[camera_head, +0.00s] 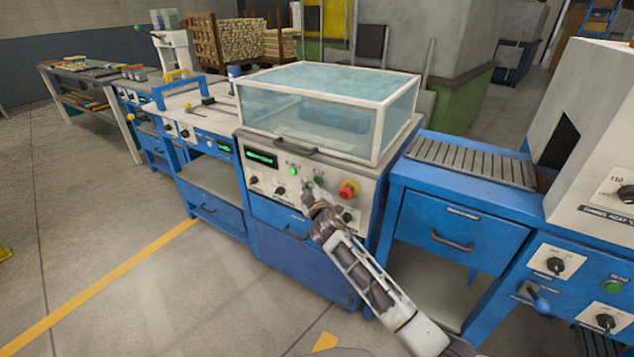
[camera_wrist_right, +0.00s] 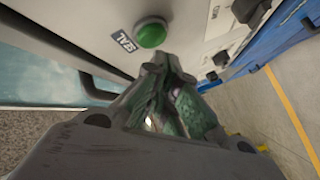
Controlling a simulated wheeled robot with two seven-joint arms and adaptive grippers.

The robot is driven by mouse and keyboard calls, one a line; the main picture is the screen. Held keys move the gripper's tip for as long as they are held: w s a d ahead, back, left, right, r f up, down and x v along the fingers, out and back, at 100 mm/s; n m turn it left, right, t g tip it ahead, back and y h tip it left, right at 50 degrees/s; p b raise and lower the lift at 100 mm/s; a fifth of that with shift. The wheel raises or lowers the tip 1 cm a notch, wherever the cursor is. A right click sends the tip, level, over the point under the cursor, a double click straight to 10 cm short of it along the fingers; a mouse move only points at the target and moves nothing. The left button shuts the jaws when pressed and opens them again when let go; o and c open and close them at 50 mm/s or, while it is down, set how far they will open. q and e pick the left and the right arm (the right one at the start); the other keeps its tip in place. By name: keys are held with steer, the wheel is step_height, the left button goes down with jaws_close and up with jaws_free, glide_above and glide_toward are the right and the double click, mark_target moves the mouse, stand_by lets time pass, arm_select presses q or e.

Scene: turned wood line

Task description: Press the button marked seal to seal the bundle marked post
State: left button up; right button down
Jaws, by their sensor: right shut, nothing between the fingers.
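The round green seal button (camera_wrist_right: 151,32) shows in the right wrist view, with a SEAL label (camera_wrist_right: 122,40) beside it. It sits on the pale front panel of the blue sealing machine (camera_head: 262,190). My right gripper (camera_head: 307,190) is shut and empty, close to the panel. In the right wrist view its fingertips (camera_wrist_right: 165,68) are just short of the button in the picture; whether they touch cannot be told. The clear lid (camera_head: 310,90) on the machine is down. No bundle marked post can be made out. My left gripper is out of view.
A red emergency stop (camera_head: 348,189) sits right of the gripper on the same panel, with black knobs (camera_head: 279,191) and a green display (camera_head: 261,157) at left. A roller conveyor (camera_head: 470,162) and heat tunnel (camera_head: 595,140) stand at right. The floor in front is clear.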

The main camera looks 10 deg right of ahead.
steer(key=shift+w+d, duration=0.55)
steer(key=shift+d, duration=0.05)
stand_by(1.9)
steer(key=shift+s+a, duration=0.55)
stand_by(0.5)
steer(key=shift+s+a+p, duration=0.3)
steer(key=shift+s+a, duration=1.5)
